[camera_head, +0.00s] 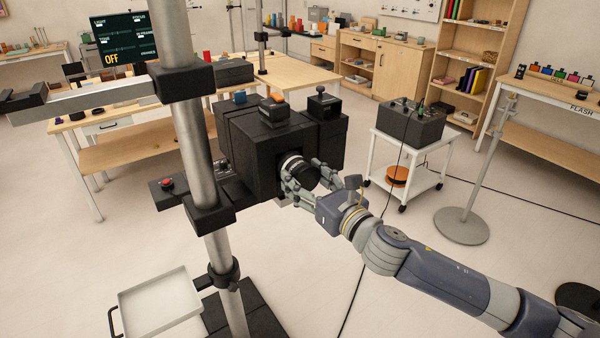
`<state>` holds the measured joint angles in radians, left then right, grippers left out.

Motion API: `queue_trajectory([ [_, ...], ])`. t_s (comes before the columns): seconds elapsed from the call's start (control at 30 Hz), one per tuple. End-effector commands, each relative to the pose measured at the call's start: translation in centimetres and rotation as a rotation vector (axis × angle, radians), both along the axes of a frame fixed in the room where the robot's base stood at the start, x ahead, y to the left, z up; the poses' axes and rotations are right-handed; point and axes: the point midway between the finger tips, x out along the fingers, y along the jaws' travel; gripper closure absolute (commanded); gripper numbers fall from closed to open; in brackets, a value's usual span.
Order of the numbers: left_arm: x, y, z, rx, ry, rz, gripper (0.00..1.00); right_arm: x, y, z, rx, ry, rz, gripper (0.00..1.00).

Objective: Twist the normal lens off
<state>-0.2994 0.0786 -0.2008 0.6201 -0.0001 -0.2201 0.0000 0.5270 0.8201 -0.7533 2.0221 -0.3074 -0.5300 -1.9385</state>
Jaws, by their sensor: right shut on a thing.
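The normal lens (299,171) is a short black barrel with a pale ring, on the front of the black box camera (247,150). The camera is mounted on a thick metal column. My right gripper (294,188) comes in from the right and is shut on the lens, with its fingers around the barrel. The lens is at the camera's front, and I cannot tell whether it is still fastened. My left gripper is not in view.
An empty white tray (137,298) is fixed low on the column (201,147). A white cart (413,165) with a dark box (410,126) stands to the right, near a light stand (485,170). Benches and shelves line the back. The floor in front is mostly clear.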

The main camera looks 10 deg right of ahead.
Motion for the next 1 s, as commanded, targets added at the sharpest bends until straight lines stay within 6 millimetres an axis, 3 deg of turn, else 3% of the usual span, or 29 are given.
queue_trajectory([
  [0.6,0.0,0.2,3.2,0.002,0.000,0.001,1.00,0.2,-0.1,0.6,-0.217,-0.064,-0.005,0.73],
  [1.0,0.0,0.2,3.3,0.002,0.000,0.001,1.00,0.2,-0.1,0.5,-0.244,-0.073,-0.005,0.73],
])
